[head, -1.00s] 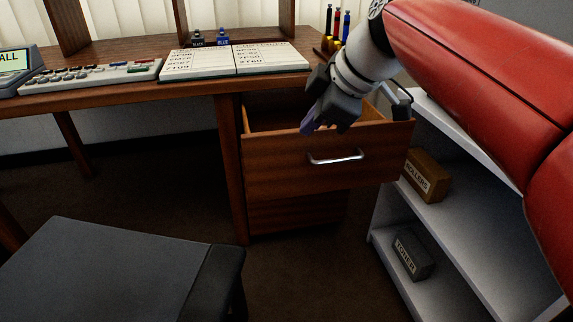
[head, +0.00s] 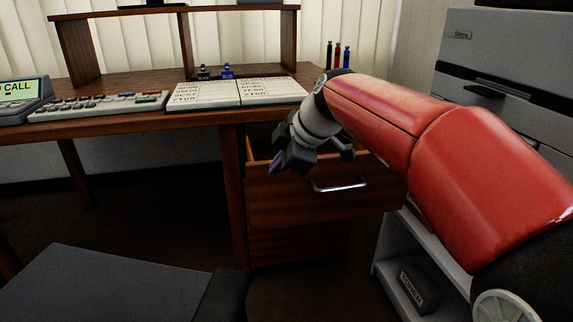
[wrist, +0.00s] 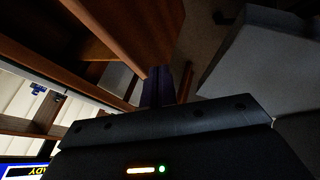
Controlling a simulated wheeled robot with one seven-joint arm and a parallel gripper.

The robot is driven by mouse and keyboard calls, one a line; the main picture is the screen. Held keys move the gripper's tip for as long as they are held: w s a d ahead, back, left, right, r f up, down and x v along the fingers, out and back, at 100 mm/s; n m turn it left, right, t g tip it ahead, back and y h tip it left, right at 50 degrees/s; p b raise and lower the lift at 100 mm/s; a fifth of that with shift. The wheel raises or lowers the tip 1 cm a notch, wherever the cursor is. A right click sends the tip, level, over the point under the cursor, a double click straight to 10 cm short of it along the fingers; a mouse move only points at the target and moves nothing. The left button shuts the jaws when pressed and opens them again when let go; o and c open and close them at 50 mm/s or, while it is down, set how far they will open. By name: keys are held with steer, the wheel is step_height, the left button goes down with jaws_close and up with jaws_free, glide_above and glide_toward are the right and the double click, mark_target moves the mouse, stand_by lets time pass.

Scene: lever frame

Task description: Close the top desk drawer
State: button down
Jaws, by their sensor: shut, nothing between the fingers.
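The top desk drawer (head: 290,192) stands pulled out from the wooden desk, with a silver bar handle (head: 340,186) on its front. Its open interior shows behind the front panel. My gripper (head: 276,163) is at the left end of the drawer front, by its upper edge, fingers pointing down and left. The fingers are shut and hold nothing. In the wrist view the shut fingertips (wrist: 158,85) appear close to a wooden panel (wrist: 120,30); I cannot tell whether they touch it. My wrist and forearm hide the drawer's upper right part.
A lower drawer (head: 298,240) sits under it. A grey chair (head: 110,290) stands in front at left. A pale shelf (head: 395,245) with a toner box (head: 415,285) stands at right. An open book (head: 238,93) and keyboard (head: 98,105) lie on the desktop (head: 150,122).

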steer(key=shift+w+a, duration=0.15)
steer(key=shift+w, duration=0.35)
